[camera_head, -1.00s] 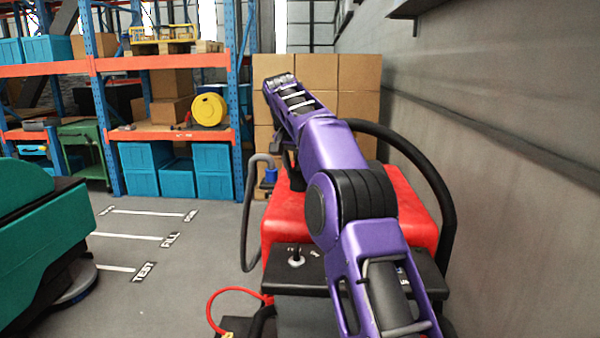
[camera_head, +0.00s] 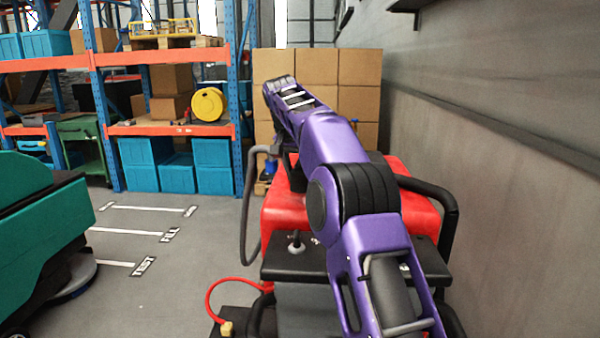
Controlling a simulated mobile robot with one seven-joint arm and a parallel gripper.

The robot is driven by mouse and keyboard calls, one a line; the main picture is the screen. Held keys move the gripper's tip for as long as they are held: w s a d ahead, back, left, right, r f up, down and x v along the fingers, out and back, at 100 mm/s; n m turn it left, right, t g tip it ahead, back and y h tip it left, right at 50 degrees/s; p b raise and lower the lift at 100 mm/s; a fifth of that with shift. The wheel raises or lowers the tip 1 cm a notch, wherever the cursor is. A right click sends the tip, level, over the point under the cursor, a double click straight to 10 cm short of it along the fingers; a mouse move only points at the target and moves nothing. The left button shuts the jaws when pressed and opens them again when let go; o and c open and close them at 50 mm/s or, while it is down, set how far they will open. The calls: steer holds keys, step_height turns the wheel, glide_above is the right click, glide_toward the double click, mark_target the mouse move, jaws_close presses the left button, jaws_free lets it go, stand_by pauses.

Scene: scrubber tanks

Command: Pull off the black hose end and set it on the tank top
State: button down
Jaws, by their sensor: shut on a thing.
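The red tank (camera_head: 416,214) stands in front of me, its top partly covered by my purple arm. The black hose (camera_head: 447,205) comes from behind my arm and bends down over the tank's right side. Its end is hidden behind the arm. My gripper (camera_head: 291,160) points down at the far part of the tank top and is mostly hidden by the arm's wrist. It is shut, by the look of it on the black hose end. A dark shape shows just under it at the tank top; I cannot tell whether the two touch.
A grey hose (camera_head: 245,205) with a blue collar (camera_head: 269,167) hangs at the tank's left. A black panel with a knob (camera_head: 296,244) is nearer me. Stacked boxes (camera_head: 358,68) stand behind, a wall at right. The floor (camera_head: 200,260) at left is open, beside a teal machine (camera_head: 42,235).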

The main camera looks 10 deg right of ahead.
mark_target(300, 184)
steer(key=shift+f+b, duration=1)
steer(key=shift+f, duration=0.6)
steer(key=shift+c, duration=0.2)
jaws_free()
steer(key=shift+o, duration=0.2)
step_height(300, 184, up, 6)
steer(key=p, duration=0.5)
steer(key=shift+f, duration=0.25)
steer(key=shift+r, duration=1.25)
